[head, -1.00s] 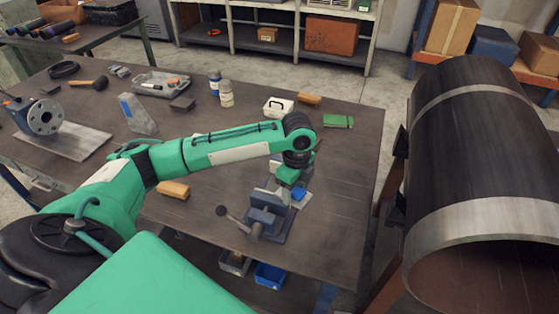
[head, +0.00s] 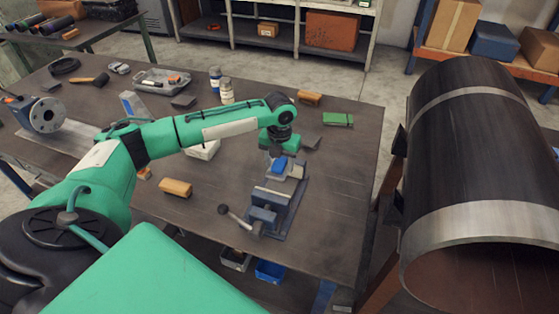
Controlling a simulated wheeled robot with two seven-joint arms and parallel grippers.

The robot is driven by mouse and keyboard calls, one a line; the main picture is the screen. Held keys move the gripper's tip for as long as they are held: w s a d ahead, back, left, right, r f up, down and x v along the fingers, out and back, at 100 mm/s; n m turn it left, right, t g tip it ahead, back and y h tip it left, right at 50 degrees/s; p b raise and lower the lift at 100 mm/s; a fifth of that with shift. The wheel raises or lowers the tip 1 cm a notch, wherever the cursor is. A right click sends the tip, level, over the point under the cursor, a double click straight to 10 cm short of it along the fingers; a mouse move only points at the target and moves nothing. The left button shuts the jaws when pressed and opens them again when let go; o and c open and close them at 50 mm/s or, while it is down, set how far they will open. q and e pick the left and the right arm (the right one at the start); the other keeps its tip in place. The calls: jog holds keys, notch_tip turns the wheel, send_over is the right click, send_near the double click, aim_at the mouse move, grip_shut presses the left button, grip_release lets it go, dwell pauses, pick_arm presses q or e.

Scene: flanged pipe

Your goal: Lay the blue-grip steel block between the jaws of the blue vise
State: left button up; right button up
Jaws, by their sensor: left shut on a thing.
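The blue vise (head: 267,214) stands on the table at centre, with pale jaw edges and a handle toward the lower left. My left gripper (head: 277,154) points down just beyond the vise in the picture. It is shut on the blue-grip steel block, whose blue grip (head: 280,164) shows below the green hand. The block looks apart from the jaw gap, on the far side of the vise; its exact height is hard to tell. The fingertips are partly hidden by the hand. My right gripper is not in view.
A tan block (head: 175,187) lies left of the vise, and a white box (head: 203,149) is partly under my arm. A green block (head: 338,119) lies at the back right. A large dark pipe (head: 475,150) stands right of the table. The table right of the vise is clear.

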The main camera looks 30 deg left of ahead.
aim_at(280, 190)
pick_arm(q)
jog(key=shift+f+b, duration=0.75)
jog(key=shift+b, duration=0.05)
notch_tip(280, 190, down, 4)
jog(key=b, duration=0.4)
jog(key=shift+r, duration=0.1)
jog(key=shift+f, duration=0.6)
jog(key=shift+f+b, duration=0.3)
jog(key=shift+f, duration=1.2)
jog(key=o, duration=1.4)
